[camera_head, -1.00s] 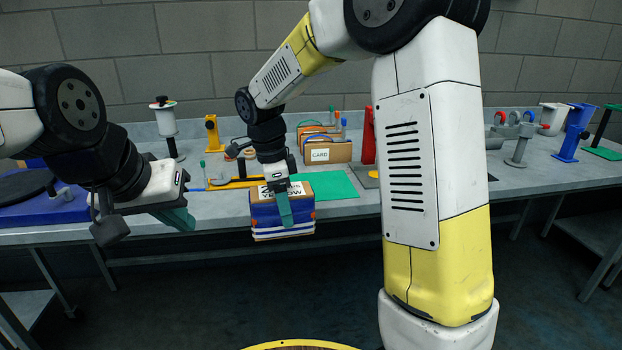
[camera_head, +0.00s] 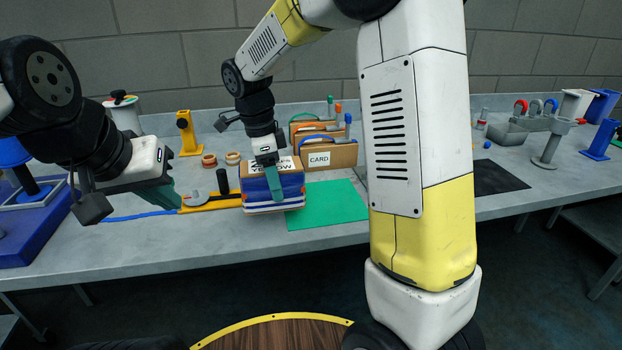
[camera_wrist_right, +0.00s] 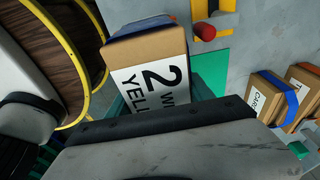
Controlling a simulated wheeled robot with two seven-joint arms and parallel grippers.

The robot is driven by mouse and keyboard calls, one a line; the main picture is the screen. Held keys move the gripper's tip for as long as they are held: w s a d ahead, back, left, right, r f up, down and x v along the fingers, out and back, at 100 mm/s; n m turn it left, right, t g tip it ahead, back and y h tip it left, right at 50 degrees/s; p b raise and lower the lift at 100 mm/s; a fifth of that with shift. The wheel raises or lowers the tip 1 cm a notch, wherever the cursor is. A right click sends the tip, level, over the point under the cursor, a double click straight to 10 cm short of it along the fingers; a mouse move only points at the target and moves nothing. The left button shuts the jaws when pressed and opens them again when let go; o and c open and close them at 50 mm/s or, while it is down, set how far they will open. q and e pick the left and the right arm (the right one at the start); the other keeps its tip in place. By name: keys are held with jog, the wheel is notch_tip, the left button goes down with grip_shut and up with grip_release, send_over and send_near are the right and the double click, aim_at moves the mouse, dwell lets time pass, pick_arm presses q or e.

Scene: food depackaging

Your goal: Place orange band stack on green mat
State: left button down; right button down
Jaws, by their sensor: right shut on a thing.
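My right gripper (camera_head: 273,183) is shut on a stack (camera_head: 254,187) with a cardboard top, a white label, blue and white layers, and small orange spots at its side. The green mat (camera_head: 335,207) lies flat on the bench, just right of the stack in the head view. I cannot tell whether the stack touches the bench. My left gripper (camera_head: 165,190) is left of the stack, away from it; its opening is hidden.
A yellow tool (camera_head: 212,203) lies left of the stack. A yellow stand (camera_head: 187,135) is farther back. The mat looks bare. A black mat (camera_head: 498,177) lies to the right.

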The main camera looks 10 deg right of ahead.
jog(key=shift+w+d+f, duration=0.8)
jog(key=shift+w+d, duration=0.2)
jog(key=shift+d, duration=1.2)
jog(key=shift+w+d+f, duration=0.8)
jog(key=shift+w+d, duration=0.2)
jog(key=shift+d, duration=1.25)
jog(key=shift+w+d+f, duration=0.8)
jog(key=shift+w+d, duration=0.2)
jog(key=shift+d, duration=1.2)
jog(key=shift+f, duration=0.1)
jog(key=shift+c, duration=2)
grip_release()
